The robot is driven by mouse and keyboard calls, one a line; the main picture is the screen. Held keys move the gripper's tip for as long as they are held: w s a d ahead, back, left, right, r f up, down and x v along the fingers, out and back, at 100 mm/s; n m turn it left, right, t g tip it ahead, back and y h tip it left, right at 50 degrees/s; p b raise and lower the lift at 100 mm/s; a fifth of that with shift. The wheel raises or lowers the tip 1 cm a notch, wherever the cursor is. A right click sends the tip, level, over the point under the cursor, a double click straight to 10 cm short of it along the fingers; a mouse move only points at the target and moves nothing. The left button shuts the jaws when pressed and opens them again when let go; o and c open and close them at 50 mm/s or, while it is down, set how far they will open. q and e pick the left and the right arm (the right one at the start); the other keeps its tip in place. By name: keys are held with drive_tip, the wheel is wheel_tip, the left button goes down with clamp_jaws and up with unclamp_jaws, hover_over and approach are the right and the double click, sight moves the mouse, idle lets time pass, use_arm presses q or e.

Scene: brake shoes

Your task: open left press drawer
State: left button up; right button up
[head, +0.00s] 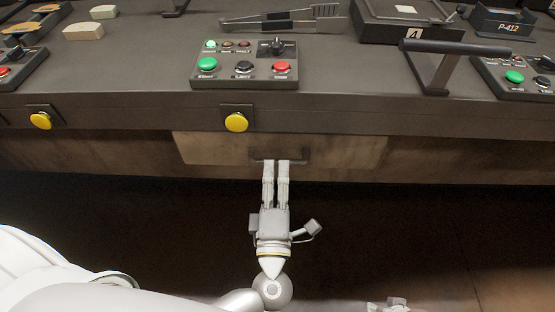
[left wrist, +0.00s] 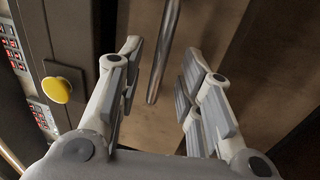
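The left press drawer (head: 215,149) is a worn, brownish front panel under the bench edge, and it looks shut. Its dark bar handle (head: 298,155) is partly hidden by my left gripper (head: 277,163), which reaches it from below. In the left wrist view the handle (left wrist: 165,50) is a metal bar running between the two spread fingers of my left gripper (left wrist: 163,65). Gaps show on both sides of the bar, so the fingers are open around it. A small pale part at the bottom edge of the head view may be my right gripper (head: 388,304); its fingers cannot be made out.
A yellow button (head: 236,122) sits on the bench edge above the drawer, and another yellow button (head: 41,121) is further left. A control box (head: 245,65) with green and red buttons stands on the bench (head: 150,80). Below the drawer is dark, open space.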

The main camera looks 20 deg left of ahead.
sight(277, 161)
use_arm(q)
drive_tip(key=shift+x, duration=1.85)
clamp_jaws()
